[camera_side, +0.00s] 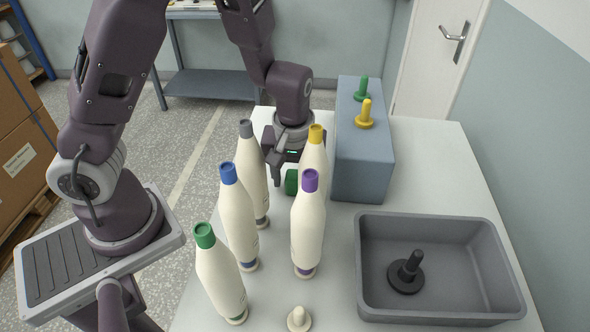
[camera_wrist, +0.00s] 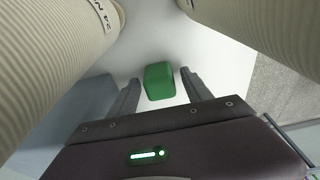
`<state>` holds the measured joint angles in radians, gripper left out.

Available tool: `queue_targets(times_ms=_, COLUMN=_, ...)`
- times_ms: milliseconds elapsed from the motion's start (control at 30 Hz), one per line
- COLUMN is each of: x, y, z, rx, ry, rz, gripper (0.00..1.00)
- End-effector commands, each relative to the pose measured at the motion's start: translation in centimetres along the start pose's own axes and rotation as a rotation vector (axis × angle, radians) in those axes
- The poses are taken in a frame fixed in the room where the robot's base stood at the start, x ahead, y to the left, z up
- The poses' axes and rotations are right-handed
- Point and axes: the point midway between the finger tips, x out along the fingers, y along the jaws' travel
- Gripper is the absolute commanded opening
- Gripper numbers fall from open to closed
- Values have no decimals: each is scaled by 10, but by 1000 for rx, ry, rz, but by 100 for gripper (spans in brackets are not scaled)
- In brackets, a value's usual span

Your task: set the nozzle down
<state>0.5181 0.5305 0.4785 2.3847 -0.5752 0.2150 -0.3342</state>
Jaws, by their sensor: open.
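Nozzle-like pegs with round flanges are in the side view. A green one (camera_side: 362,88) and a yellow one (camera_side: 366,113) stand on the blue-grey block (camera_side: 362,155). A black one (camera_side: 406,272) is in the grey bin (camera_side: 440,312), and a cream one (camera_side: 299,318) is at the table's front. My gripper (camera_side: 284,166) is open behind the tall bottles, low over the table. In the wrist view, a green rounded block (camera_wrist: 159,81) shows between the spread fingertips of my gripper (camera_wrist: 160,90), with gaps on both sides. Bottles partly hide this block in the side view (camera_side: 291,182).
Several tall cream bottles stand close to my gripper, with grey (camera_side: 246,128), yellow (camera_side: 316,133), blue (camera_side: 229,173), purple (camera_side: 310,181) and green (camera_side: 204,235) caps. The block is right of my gripper. The table (camera_side: 430,180) is bare behind the bin.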

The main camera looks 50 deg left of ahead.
Motion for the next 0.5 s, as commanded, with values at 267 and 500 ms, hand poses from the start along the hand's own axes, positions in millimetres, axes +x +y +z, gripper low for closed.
queue_targets(times_ms=267, x=-46, y=3, z=0, rx=7, ry=3, rz=10, gripper=58)
queue_targets(times_ms=500, x=-103, y=2, z=0, rx=5, ry=0, rz=7, gripper=58)
